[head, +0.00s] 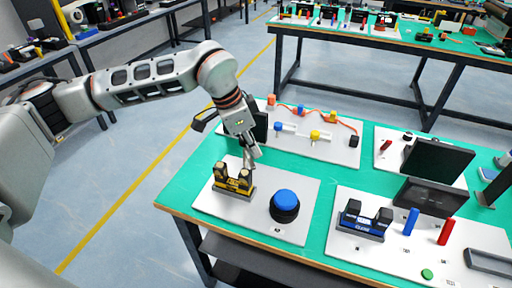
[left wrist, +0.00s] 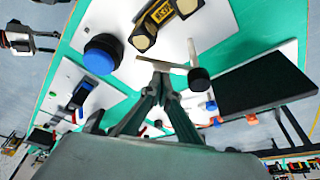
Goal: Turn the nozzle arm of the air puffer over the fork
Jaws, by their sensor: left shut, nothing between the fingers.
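The yellow-and-black fork (head: 233,181) stands on a white board at the table's front left. In the left wrist view the fork (left wrist: 168,15) is at the top. A blue dome on a black base (head: 285,203) stands to its right on the same board; it also shows in the left wrist view (left wrist: 101,54). In the left wrist view a thin grey bar, seemingly the nozzle arm (left wrist: 192,50), runs to a black knob (left wrist: 198,79) beside my fingertips. My left gripper (head: 253,158) is shut and empty, just behind the fork; whether it touches the bar is unclear. My right gripper is out of view.
A second white board carries a blue-and-black fork (head: 365,220), a blue peg (head: 411,221) and a red peg (head: 445,231). A board behind (head: 320,146) holds small coloured parts and an orange cable. A dark upright panel (left wrist: 265,82) is close to the gripper.

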